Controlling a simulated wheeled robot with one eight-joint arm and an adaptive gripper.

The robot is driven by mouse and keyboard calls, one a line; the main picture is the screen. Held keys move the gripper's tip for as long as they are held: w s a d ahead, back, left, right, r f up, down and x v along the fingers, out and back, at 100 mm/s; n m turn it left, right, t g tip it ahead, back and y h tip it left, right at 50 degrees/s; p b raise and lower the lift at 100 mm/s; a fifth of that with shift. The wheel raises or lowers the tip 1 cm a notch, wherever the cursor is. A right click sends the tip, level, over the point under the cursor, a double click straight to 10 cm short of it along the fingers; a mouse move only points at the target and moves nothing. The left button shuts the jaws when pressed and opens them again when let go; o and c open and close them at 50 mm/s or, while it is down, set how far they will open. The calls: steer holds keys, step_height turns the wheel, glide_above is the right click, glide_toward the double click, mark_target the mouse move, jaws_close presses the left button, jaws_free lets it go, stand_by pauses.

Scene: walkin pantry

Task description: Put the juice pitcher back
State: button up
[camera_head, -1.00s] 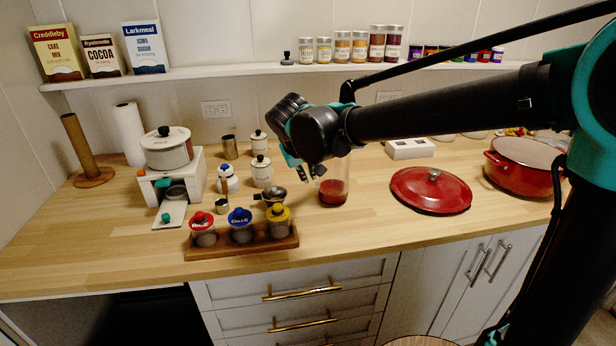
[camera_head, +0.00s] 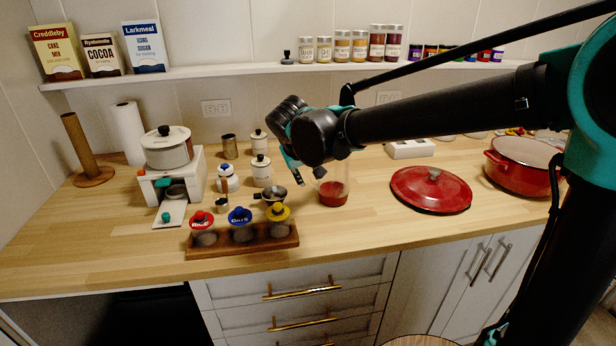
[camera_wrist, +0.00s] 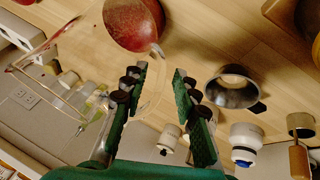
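The juice pitcher (camera_head: 333,193) is a clear glass vessel with red juice in its lower part. It stands upright on the wooden counter, partly hidden behind my gripper. In the wrist view its red juice (camera_wrist: 133,24) shows at the top, with faint clear glass around it. My gripper (camera_head: 308,176) is just above and to the left of the juice in the head view. In the wrist view the two green fingers (camera_wrist: 160,92) are spread apart with a gap between them. I see no firm hold on the glass, and whether a finger touches it is unclear.
A metal funnel-like cup (camera_head: 272,194) and a wooden rack (camera_head: 242,244) of lidded jars stand left of the pitcher. A red lid (camera_head: 430,190) and red pot (camera_head: 524,166) are right. White canisters (camera_head: 261,170) stand behind left. Bare counter lies in front of the pitcher.

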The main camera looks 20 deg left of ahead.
steer(key=v, duration=1.2)
